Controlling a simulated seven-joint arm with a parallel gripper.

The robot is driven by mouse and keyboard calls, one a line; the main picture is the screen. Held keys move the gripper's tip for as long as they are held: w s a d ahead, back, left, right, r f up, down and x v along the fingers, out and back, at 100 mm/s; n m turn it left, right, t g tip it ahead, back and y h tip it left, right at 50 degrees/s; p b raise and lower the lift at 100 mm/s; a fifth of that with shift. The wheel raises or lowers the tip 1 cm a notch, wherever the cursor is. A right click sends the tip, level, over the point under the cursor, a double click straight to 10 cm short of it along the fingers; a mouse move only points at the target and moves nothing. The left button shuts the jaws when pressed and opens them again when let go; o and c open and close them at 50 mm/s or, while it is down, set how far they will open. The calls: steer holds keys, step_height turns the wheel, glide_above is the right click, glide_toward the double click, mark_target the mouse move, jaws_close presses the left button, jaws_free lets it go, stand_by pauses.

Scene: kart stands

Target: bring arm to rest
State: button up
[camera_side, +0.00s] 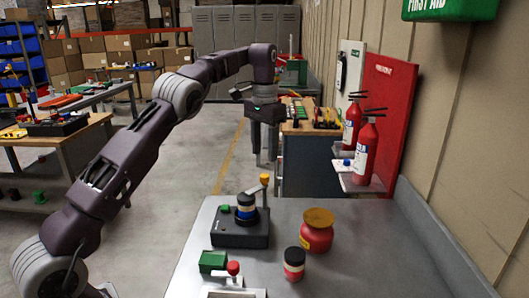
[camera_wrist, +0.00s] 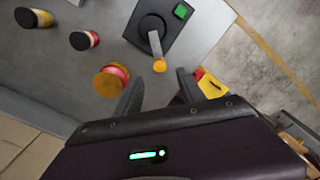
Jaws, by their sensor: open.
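My arm reaches up from the lower left and bends down at the wrist.
A black stand (camera_side: 230,240) carries a dark banded cylinder (camera_side: 246,208) and an orange-knobbed lever (camera_side: 264,180). A red can (camera_side: 316,238), a red-and-black cylinder (camera_side: 294,263) and a green block (camera_side: 212,261) stand nearby. Red extinguishers (camera_side: 364,152) are at the right wall.

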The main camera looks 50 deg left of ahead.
steer(key=s+d+r+t, duration=0.2)
steer(key=s+d+r, duration=0.35)
steer(key=s, duration=0.25)
steer(key=s+d+r+t, duration=0.1)
steer(key=s+d+r, duration=0.4)
steer(key=s, duration=0.4)
steer(key=s+d+f+t, duration=0.1)
steer(key=s+f, duration=0.3)
steer(key=s, duration=0.5)
steer(key=s+d+f+t, duration=0.1)
steer(key=s+d+f, duration=0.2)
steer(key=s, duration=0.7)
steer(key=shift+s+f+t, duration=0.25)
steer(key=shift+f+t, duration=0.05)
steer(key=shift+f, duration=0.1)
steer(key=shift+d, duration=0.1)
